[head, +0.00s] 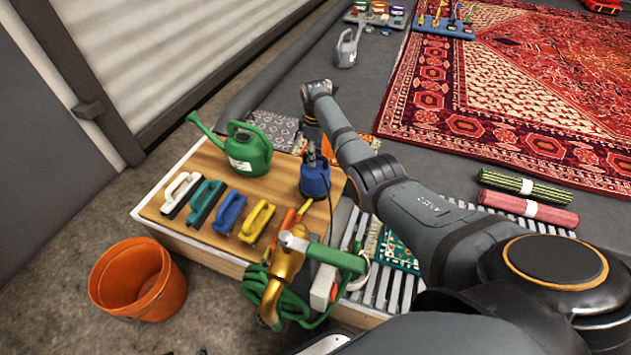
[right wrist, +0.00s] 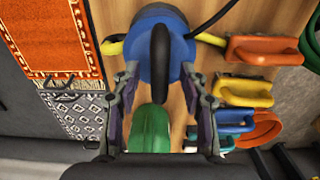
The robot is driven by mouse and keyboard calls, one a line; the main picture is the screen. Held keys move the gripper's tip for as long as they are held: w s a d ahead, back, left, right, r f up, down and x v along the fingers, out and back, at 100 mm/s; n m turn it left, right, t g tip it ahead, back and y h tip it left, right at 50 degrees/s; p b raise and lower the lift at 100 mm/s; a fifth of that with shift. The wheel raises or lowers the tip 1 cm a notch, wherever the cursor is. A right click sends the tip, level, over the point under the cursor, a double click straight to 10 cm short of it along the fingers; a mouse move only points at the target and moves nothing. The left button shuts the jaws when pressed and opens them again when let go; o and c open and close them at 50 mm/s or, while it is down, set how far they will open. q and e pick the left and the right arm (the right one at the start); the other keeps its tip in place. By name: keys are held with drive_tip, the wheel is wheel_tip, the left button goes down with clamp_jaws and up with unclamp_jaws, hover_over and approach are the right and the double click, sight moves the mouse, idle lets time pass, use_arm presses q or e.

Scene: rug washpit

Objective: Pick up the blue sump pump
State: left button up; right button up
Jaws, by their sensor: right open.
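The blue sump pump (head: 315,182) stands on the wooden board in the head view, with a black handle on top and a dark cable. It also shows in the right wrist view (right wrist: 176,66), where its black handle is nearest the camera. My right gripper (right wrist: 159,78) is open, its fingers apart on either side of the pump's handle in that picture. I cannot tell whether they touch it. In the head view the right gripper (head: 311,135) is partly hidden by its own wrist, just above the pump. My left gripper is not in view.
A green watering can (head: 248,152) stands left of the pump. Several coloured brushes (head: 229,213) lie in front of it. A brass nozzle with green hose (head: 285,275) is nearer. An orange bucket (head: 138,280) stands on the floor. A red patterned rug (head: 480,100) lies behind.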

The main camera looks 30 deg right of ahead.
drive_tip(key=shift+f, duration=0.75)
drive_tip(key=shift+r, duration=0.1)
clamp_jaws()
drive_tip(key=shift+w+r, duration=0.1)
